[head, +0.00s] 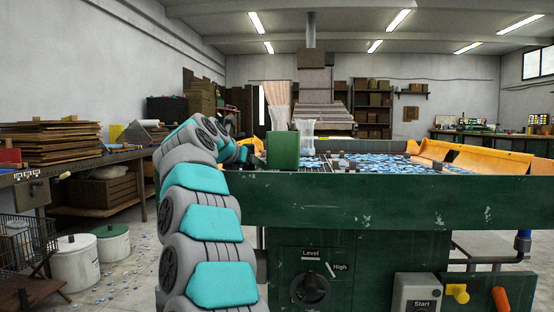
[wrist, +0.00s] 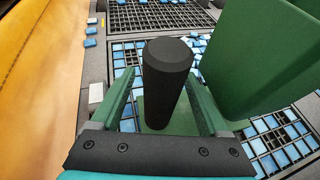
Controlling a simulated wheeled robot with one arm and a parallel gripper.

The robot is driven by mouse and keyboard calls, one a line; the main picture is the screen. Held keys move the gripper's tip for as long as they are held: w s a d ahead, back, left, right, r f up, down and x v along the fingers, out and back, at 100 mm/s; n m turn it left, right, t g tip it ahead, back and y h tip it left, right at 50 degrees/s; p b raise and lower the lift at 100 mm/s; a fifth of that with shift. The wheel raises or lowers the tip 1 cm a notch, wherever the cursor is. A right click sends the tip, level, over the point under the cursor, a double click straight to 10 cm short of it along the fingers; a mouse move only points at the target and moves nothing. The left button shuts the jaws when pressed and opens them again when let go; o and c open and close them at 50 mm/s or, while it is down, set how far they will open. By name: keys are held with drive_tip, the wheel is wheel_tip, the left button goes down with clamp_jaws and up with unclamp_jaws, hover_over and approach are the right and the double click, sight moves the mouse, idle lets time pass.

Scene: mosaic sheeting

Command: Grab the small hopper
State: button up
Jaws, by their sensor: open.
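The small hopper looks to be the green box (head: 283,150) at the machine's left side in the head view. Its green wall (wrist: 262,50) fills the upper right of the wrist view. A black cylindrical handle (wrist: 167,75) rises from a green plate (wrist: 180,115) beside that wall. My gripper (wrist: 160,88) is open, with one finger on each side of the handle. A gap shows at the left finger; whether the right finger touches is hard to tell. In the head view my arm reaches to the box's left, and the fingers are not clear there.
Blue tiles lie in black grids (wrist: 165,15) around the hopper. An orange guard (wrist: 35,70) runs along the left in the wrist view. A clear container (head: 306,130) stands just behind the green box. The dark green machine rim (head: 420,200) is in front.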

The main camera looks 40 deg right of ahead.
drive_tip(key=shift+w+d+f, duration=0.1)
drive_tip(key=shift+d+f, duration=0.05)
drive_tip(key=shift+d, duration=0.35)
clamp_jaws()
idle(0.3)
